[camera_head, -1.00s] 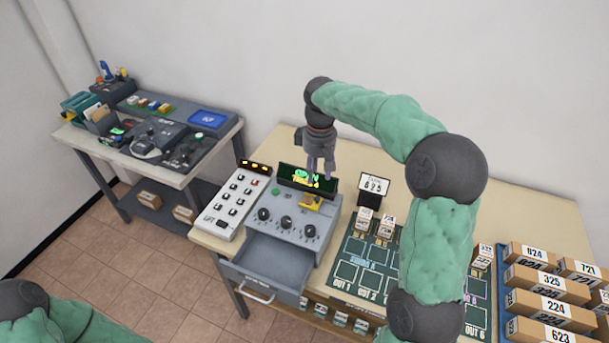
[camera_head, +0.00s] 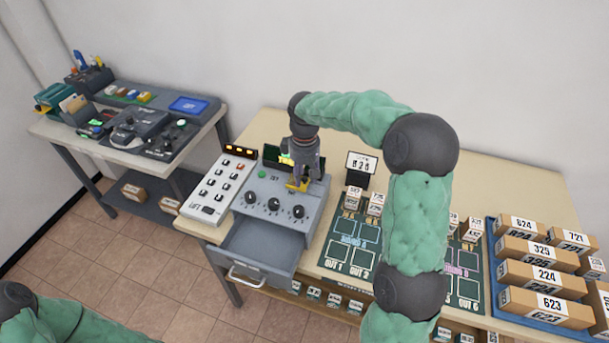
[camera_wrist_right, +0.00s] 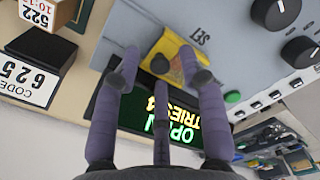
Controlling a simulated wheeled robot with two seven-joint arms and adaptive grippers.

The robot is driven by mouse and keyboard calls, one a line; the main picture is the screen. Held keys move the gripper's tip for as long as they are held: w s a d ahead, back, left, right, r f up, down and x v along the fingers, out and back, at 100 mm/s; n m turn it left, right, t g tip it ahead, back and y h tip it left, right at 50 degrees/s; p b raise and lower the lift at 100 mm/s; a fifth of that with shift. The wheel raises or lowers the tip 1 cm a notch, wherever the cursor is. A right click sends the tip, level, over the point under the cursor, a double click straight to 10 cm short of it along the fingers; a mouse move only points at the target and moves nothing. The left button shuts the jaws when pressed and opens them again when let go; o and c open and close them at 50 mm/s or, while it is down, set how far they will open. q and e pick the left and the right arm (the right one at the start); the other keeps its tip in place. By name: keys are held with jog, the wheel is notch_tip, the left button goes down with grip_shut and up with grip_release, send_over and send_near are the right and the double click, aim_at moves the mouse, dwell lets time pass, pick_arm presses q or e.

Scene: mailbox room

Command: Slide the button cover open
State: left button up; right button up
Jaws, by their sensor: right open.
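The button cover (camera_head: 300,186) is a small yellow piece on the top right of the grey console (camera_head: 262,188). In the right wrist view the yellow cover (camera_wrist_right: 176,42) lies by the SET label, partly hidden by a finger. My right gripper (camera_head: 299,179) points down right over the cover. In the wrist view the gripper (camera_wrist_right: 160,62) has its fingers apart, one tip overlapping the yellow cover and another to its left. I cannot tell whether they touch it. My left arm shows at the bottom left, its gripper out of frame.
The console has knobs, a green button (camera_head: 262,174) and a lit display (camera_wrist_right: 178,112) behind. Its drawer (camera_head: 258,248) is pulled out. A white keypad box (camera_head: 216,189) stands left, a number sign (camera_head: 360,163) right. Parcels (camera_head: 545,276) fill the far right.

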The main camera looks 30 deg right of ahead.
aim_at(319, 190)
grip_shut()
jog(key=shift+s, duration=0.1)
jog(key=s+d, duration=0.3)
jog(key=shift+s, duration=0.2)
grip_release()
